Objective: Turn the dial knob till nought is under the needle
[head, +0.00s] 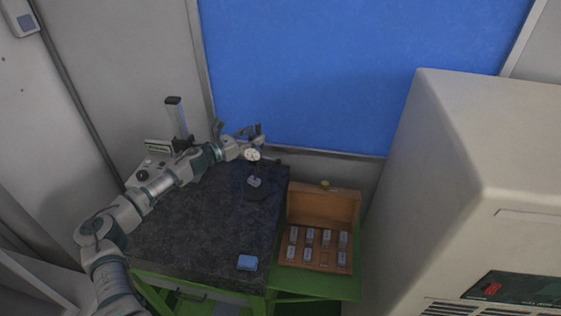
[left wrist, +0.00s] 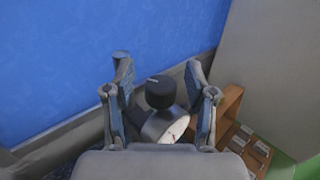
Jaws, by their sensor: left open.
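The dial gauge (head: 252,155) stands at the far right of the dark stone top, its pale round face tilted up. In the left wrist view its black knob (left wrist: 160,92) sticks up beyond the tilted dial face (left wrist: 172,126). The needle and numbers are too small to read. My left gripper (head: 264,142) is open at the gauge; in the wrist view its fingers (left wrist: 158,78) stand on either side of the knob, with visible gaps. My right gripper is in neither view.
An open wooden case (head: 325,204) with several small blocks stands right. A column device (head: 178,120) stands behind my arm. A large grey machine (head: 450,170) fills the right.

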